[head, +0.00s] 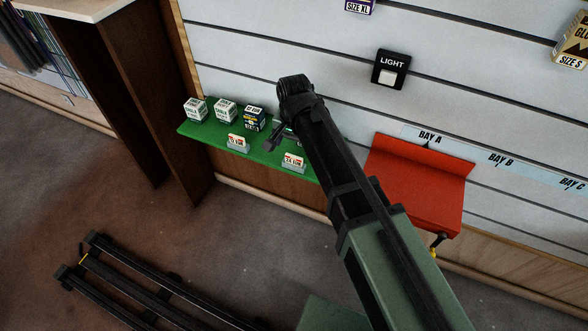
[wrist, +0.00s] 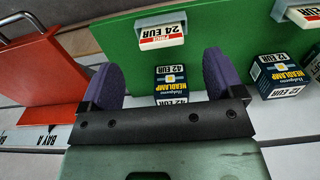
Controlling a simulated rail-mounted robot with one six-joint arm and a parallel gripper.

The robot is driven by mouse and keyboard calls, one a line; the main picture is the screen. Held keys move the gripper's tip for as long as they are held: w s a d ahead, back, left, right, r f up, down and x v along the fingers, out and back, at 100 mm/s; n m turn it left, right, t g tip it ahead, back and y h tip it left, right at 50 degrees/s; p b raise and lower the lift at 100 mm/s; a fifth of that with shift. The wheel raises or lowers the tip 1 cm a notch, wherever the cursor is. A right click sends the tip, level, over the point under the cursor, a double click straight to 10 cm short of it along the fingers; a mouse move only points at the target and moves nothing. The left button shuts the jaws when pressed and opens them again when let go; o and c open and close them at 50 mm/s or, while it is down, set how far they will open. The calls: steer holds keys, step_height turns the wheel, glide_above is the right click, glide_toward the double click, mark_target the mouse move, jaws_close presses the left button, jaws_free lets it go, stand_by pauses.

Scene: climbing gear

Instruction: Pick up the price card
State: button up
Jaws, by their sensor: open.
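Two small white price cards with red and black print stand in grey holders at the front edge of the green shelf (head: 268,152). In the head view, one card (head: 237,141) is left of my gripper (head: 272,140) and the other (head: 293,160) is below and right of it. The wrist view shows one card reading 24 EUR (wrist: 162,36), upside down, just beyond my fingertips, and part of the other (wrist: 306,14) at top right. My gripper (wrist: 162,75) is open, with two purple pads. A dark headlamp box (wrist: 170,83) shows between them; touching cannot be told.
Two white boxes (head: 195,110) (head: 225,110) and another headlamp box (head: 254,118) stand along the back of the green shelf. A red shelf (head: 415,185) is on the right. A LIGHT switch (head: 391,69) is on the slatted wall. My arm hides the green shelf's right part.

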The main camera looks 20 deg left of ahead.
mark_target(294, 156)
step_height(294, 156, down, 7)
steer(key=b, duration=0.5)
steer(key=shift+w+r, duration=0.1)
steer(key=shift+w, duration=0.05)
steer(key=shift+r, duration=0.2)
steer(key=c, duration=1)
